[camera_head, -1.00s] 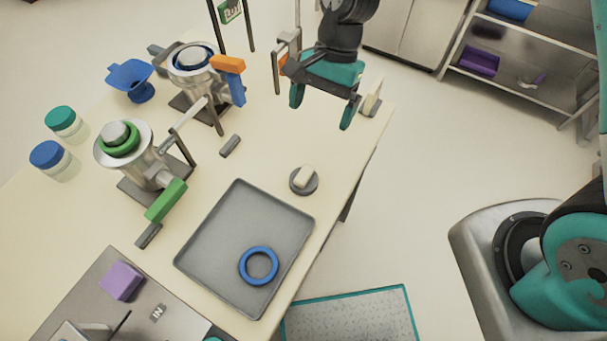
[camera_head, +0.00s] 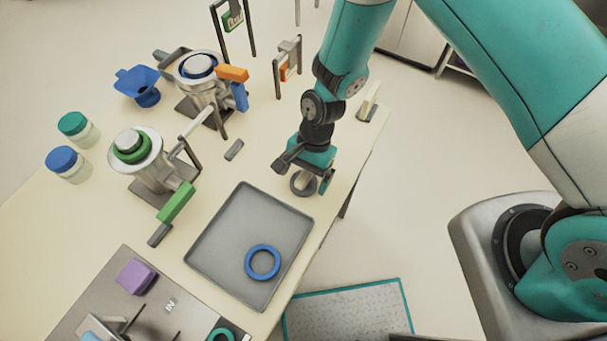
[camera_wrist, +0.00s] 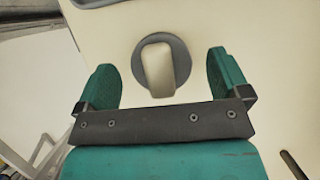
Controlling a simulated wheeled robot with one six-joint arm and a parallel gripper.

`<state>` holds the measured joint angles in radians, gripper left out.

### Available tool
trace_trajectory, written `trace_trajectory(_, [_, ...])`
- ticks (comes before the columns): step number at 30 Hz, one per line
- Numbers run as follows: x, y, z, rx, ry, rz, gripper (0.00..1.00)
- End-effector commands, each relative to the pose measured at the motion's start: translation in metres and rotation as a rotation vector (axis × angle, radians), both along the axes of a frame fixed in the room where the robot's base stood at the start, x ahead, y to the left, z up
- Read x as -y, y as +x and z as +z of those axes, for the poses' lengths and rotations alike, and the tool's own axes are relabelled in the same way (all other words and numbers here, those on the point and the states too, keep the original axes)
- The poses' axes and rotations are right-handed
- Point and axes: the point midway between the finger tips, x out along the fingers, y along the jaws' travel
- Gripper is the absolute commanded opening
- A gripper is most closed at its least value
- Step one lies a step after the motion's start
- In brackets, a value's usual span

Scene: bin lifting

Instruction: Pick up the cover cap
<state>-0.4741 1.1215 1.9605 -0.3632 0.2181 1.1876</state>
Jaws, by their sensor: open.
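The cover cap (camera_head: 303,186) is a round grey disc with a pale raised grip on top. It lies on the cream table, just beyond the far right corner of the grey tray. In the wrist view the disc (camera_wrist: 181,57) and its grip (camera_wrist: 158,70) show between the fingers. My gripper (camera_head: 304,177) is over the cap with its fingers apart, one on each side. In the wrist view my gripper (camera_wrist: 162,68) is open and empty, with gaps on both sides of the grip. My gripper partly hides the cap in the head view.
A metal machine with a green handle (camera_head: 176,203) and one with an orange-and-blue handle (camera_head: 233,74) stand left. The table's right edge is near my gripper.

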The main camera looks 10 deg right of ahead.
Motion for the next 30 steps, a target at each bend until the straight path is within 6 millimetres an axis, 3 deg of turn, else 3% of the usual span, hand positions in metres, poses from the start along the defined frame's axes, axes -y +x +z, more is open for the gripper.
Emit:
trace_trajectory(11, [-0.0027, -0.0034, -0.0108, 0.001, 0.001, 0.000, 0.92])
trace_trajectory(17, [-0.0027, -0.0033, -0.0105, 0.001, 0.001, 0.000, 0.46])
trace_trajectory(30, [-0.0032, -0.0022, -0.0045, 0.003, 0.002, 0.000, 0.45])
